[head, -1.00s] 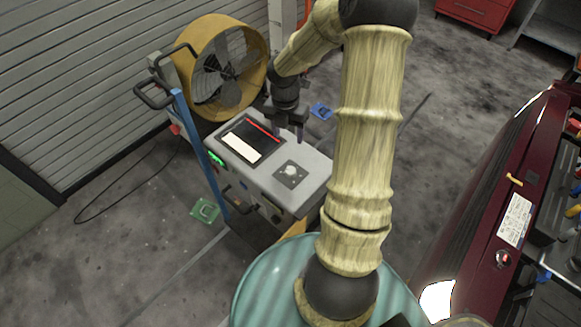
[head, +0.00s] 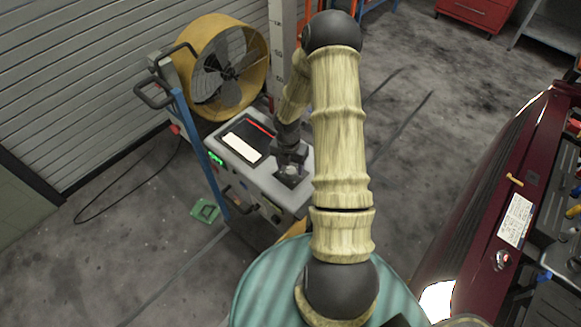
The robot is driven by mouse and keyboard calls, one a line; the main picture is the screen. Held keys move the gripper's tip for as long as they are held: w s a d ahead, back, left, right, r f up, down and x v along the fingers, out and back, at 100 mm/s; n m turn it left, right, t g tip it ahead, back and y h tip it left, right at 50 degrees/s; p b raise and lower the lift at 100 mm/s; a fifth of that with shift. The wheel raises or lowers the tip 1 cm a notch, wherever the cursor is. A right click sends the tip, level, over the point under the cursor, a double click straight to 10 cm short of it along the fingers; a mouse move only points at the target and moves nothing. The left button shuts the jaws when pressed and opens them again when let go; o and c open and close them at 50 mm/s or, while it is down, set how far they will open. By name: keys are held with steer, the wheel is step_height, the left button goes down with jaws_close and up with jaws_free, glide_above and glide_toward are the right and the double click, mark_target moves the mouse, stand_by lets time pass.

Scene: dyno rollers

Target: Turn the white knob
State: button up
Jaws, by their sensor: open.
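The white knob (head: 290,170) sits on a dark square plate on the top of a grey wheeled console (head: 262,183). My gripper (head: 289,168) is right over the knob, pointing down, and partly hides it and its plate. The jaws are open, with the knob seen between or just below the fingers. I cannot tell whether the fingers touch it.
The console top also has a dark panel with a white screen (head: 242,144) and a red strip. A yellow drum fan (head: 215,65) stands behind it. A blue-framed cart handle (head: 200,150) rises at its left.

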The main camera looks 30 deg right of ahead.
steer(key=shift+f, duration=0.65)
steer(key=c, duration=1)
steer(key=shift+o, duration=0.2)
